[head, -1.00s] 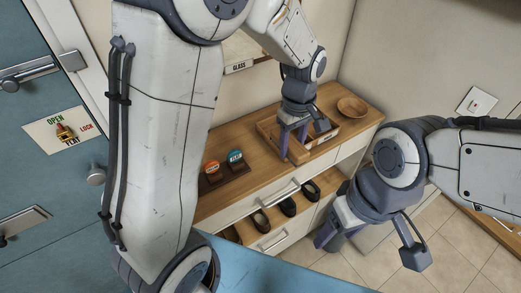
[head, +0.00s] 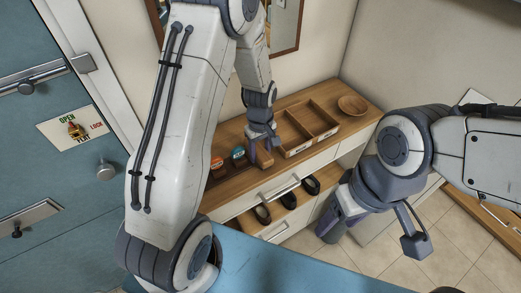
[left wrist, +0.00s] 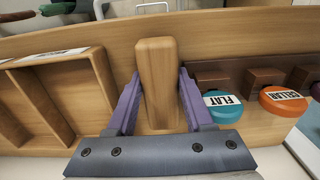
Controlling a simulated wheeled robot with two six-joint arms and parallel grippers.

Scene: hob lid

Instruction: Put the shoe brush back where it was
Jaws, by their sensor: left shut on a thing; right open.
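The shoe brush appears as a plain wooden block (left wrist: 157,75) between the purple fingers of my left gripper (left wrist: 160,100) in the left wrist view; no bristles show. My left gripper (head: 262,154) is shut on it, over the wooden cabinet top in the head view. The wooden tray (head: 311,127) with compartments lies just right of the gripper, and the brush is outside it. The tray's labelled edge also shows at left in the wrist view (left wrist: 52,57). Whether the brush touches the cabinet top cannot be told. My right gripper (head: 335,220) is open and empty, in front of the cabinet.
Two round tags, a blue FLAT one (left wrist: 223,107) and an orange CELLAR one (left wrist: 284,100), sit on dark holders close to the gripper. A wooden bowl (head: 353,105) stands beyond the tray. Below, an open drawer holds dark shoes (head: 288,200). A blue surface (head: 270,262) lies in front.

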